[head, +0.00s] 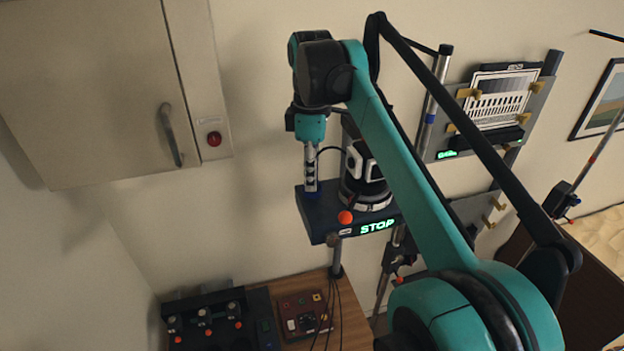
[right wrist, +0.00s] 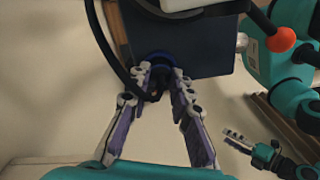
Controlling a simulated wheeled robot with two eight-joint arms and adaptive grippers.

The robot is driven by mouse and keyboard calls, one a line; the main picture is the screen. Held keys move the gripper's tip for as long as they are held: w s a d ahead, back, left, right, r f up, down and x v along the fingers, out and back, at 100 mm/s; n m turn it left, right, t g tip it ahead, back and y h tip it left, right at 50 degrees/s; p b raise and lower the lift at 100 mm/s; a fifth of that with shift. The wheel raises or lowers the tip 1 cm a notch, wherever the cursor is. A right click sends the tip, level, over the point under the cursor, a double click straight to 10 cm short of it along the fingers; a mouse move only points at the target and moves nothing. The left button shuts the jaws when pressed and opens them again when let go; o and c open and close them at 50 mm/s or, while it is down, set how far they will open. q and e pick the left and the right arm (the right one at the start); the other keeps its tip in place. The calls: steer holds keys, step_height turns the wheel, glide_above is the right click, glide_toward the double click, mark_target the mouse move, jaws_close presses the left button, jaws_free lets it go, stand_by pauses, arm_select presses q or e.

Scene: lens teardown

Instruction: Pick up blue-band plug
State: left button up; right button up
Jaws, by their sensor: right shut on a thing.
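The blue-band plug (right wrist: 159,57) shows in the right wrist view as a blue ring with a dark body, at the edge of a dark blue box (right wrist: 205,58). My right gripper (right wrist: 162,82) is shut on it, with the fingers on both sides of the dark body. In the head view my right gripper (head: 311,186) points down at the left part of the same box (head: 318,215), and its fingers cover most of the plug. My left gripper (right wrist: 238,141) seems to show edge-on at the right of the right wrist view; its opening is unclear.
The box carries a red ball (head: 345,217), a green STOP sign and a black-and-white device (head: 365,175). A black cable (right wrist: 103,40) curves close to my right fingers. A cabinet (head: 95,90) hangs at left. A wooden table (head: 352,312) with a control panel stands below.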

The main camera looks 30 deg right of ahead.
step_height(320, 180, up, 10)
steer(key=shift+b, duration=0.35)
